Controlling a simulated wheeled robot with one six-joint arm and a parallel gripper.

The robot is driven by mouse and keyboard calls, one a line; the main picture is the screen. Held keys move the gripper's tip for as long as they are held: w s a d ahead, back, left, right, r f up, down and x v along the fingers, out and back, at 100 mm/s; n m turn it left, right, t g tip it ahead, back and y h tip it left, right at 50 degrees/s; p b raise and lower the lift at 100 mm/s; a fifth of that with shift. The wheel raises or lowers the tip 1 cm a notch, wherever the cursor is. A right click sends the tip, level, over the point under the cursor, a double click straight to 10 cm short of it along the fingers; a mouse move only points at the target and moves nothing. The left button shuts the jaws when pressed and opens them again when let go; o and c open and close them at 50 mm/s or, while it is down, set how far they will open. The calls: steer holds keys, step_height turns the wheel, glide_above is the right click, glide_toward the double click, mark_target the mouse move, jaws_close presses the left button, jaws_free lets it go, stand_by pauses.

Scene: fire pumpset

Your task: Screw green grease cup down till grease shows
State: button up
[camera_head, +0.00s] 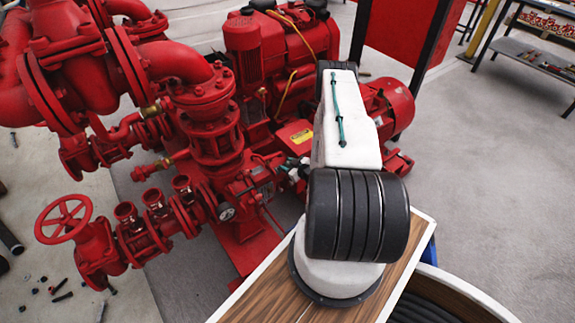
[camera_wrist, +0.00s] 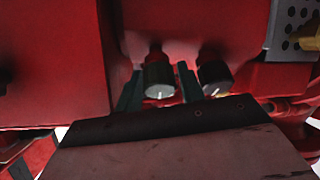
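Two ridged round caps hang side by side under a red housing in the wrist view: a left cap (camera_wrist: 158,79) and a right cap (camera_wrist: 214,77). The fingers look open, with narrow gaps at the cap's sides. No grease can be made out. In the head view, my gripper is small beside the red pump (camera_head: 245,185), and the caps cannot be made out.
Red pipes and flanges (camera_head: 200,85) crowd the left, with a red handwheel (camera_head: 63,220) at lower left. A red motor (camera_head: 388,105) stands behind my arm. A perforated grey plate (camera_wrist: 293,30) is at the wrist view's upper right. Open floor lies to the right.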

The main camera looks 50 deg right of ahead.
steer(key=c, duration=0.6)
steer(key=shift+o, duration=0.2)
steer(key=shift+m, duration=0.3)
steer(key=m+h, duration=0.1)
steer(key=m, duration=0.2)
steer(key=m+h, duration=0.2)
steer(key=m, duration=0.2)
steer(key=shift+g, duration=0.4)
steer(key=m+g+h, duration=0.1)
steer(key=m, duration=0.2)
steer(key=m+g+h, duration=0.1)
steer(key=m, duration=0.3)
steer(key=shift+s+d, duration=0.1)
steer(key=shift+f+m, duration=0.1)
steer(key=shift+m, duration=0.2)
steer(key=o, duration=0.7)
